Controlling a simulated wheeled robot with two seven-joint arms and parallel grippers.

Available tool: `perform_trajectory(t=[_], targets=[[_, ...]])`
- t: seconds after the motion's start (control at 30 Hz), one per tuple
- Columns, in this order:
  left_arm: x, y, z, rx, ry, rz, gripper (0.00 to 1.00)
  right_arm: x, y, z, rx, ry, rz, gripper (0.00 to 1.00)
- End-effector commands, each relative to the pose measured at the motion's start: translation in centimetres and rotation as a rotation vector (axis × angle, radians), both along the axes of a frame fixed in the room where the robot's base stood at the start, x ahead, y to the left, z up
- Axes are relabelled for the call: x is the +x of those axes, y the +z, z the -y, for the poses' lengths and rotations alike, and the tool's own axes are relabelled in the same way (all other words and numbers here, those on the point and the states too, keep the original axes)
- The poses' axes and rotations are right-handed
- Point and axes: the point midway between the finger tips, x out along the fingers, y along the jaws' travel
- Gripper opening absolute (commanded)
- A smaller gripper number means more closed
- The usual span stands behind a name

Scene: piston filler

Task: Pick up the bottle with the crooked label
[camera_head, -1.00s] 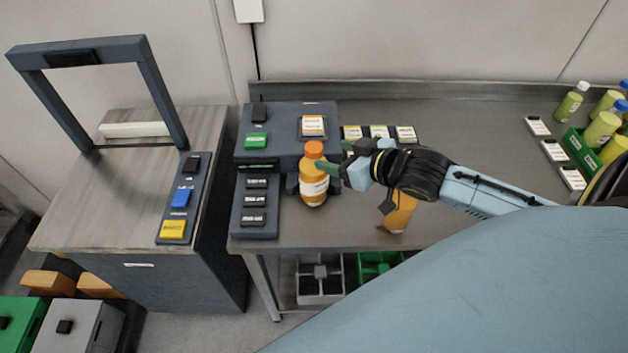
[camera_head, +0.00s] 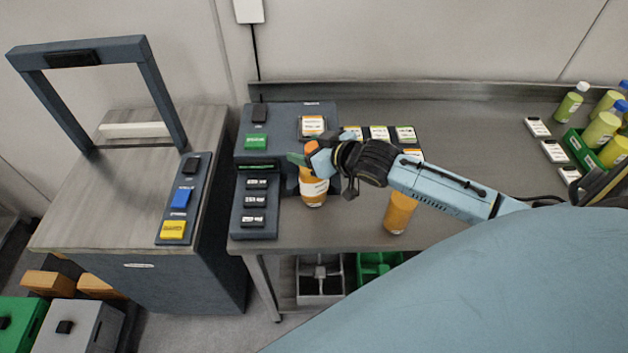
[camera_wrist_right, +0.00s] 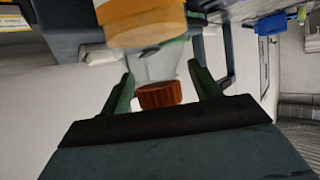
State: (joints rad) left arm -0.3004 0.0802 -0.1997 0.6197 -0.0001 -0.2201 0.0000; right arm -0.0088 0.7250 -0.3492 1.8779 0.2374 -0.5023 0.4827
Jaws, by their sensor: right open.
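The orange bottle with an orange cap and a white label (camera_head: 314,188) stands on the bench in front of the dark machine. Its label looks slightly tilted in the head view. In the right wrist view the bottle (camera_wrist_right: 150,22) shows with its orange cap between two green fingers. My right gripper (camera_head: 300,156) is open, with its fingers on either side of the bottle's cap and neck; I cannot tell whether they touch it. A second orange bottle (camera_head: 399,212) stands further right, its upper part partly behind my right arm. My left gripper is not in view.
The dark machine with labelled buttons (camera_head: 255,195) stands just left of and behind the bottle. Several small label cards lie behind my right arm. Several yellow-green bottles (camera_head: 570,102) stand at the far right, near a green crate (camera_head: 577,147). A scanner-like frame (camera_head: 150,85) stands left.

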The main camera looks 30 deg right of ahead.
Motion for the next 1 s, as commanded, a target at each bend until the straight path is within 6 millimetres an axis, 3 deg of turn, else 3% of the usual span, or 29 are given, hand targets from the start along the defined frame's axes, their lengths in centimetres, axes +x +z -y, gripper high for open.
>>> perform_trajectory(t=[0.2, 0.7, 1.0], targets=[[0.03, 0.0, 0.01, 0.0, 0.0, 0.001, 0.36, 0.05, -0.03, -0.04, 0.0, 0.001, 0.0, 0.63], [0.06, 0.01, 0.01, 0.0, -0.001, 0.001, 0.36, 0.02, -0.02, -0.02, 0.0, 0.001, 0.0, 0.0], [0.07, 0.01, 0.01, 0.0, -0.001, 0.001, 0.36, 0.1, 0.18, -0.04, 0.001, 0.001, 0.005, 0.0]])
